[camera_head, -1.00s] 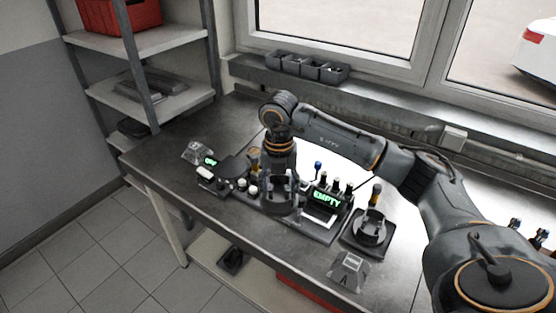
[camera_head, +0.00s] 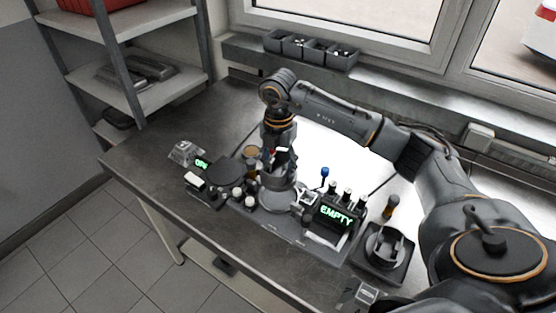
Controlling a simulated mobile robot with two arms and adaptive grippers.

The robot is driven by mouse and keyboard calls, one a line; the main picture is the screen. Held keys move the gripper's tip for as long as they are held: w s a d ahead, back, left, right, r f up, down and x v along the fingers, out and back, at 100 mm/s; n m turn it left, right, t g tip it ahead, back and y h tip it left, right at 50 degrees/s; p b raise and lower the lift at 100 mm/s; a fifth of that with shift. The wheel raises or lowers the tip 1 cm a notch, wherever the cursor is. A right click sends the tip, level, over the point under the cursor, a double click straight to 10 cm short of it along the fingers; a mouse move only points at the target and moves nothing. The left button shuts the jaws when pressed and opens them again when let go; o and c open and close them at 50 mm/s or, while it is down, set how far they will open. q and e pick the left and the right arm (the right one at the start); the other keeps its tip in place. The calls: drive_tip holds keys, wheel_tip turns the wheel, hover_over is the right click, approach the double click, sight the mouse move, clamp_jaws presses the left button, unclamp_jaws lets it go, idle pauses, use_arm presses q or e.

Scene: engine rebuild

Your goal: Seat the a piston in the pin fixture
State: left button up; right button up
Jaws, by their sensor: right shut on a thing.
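My right gripper (camera_head: 279,160) points down over the middle of the bench. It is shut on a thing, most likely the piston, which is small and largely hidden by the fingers. Just below the fingertips is a round grey holder (camera_head: 277,197) on a dark base plate. I cannot tell whether the held part touches it. To its right, a dark unit with a green "EMPTY" display (camera_head: 337,216) stands on the same plate. I cannot tell for sure which part is the pin fixture. My left gripper is not in view.
A dark round-topped unit (camera_head: 226,171) with a small green display stands left of the gripper. A black tray with a ring-shaped holder (camera_head: 384,248) stands at the right. Grey bins (camera_head: 311,50) sit on the window sill.

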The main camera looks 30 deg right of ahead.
sight(279, 173)
drive_tip(key=shift+s+f, duration=0.1)
drive_tip(key=shift+f, duration=0.35)
drive_tip(key=shift+s+a+f, duration=0.15)
drive_tip(key=shift+s+a, duration=0.05)
drive_tip(key=shift+f+b, duration=0.25)
drive_tip(key=shift+b, duration=0.15)
drive_tip(key=shift+w+f+b, duration=0.1)
drive_tip(key=shift+f+b, duration=0.4)
drive_tip(key=shift+f, duration=0.25)
drive_tip(key=shift+f+b, duration=0.85)
drive_tip(key=shift+f, duration=0.3)
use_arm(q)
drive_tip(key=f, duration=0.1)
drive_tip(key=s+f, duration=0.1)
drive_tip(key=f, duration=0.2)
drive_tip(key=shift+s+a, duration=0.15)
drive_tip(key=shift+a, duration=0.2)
use_arm(e)
drive_tip(key=shift+d+f, duration=0.1)
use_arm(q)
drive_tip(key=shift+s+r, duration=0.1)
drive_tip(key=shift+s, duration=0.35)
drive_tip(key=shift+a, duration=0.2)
use_arm(e)
drive_tip(key=shift+f, duration=0.1)
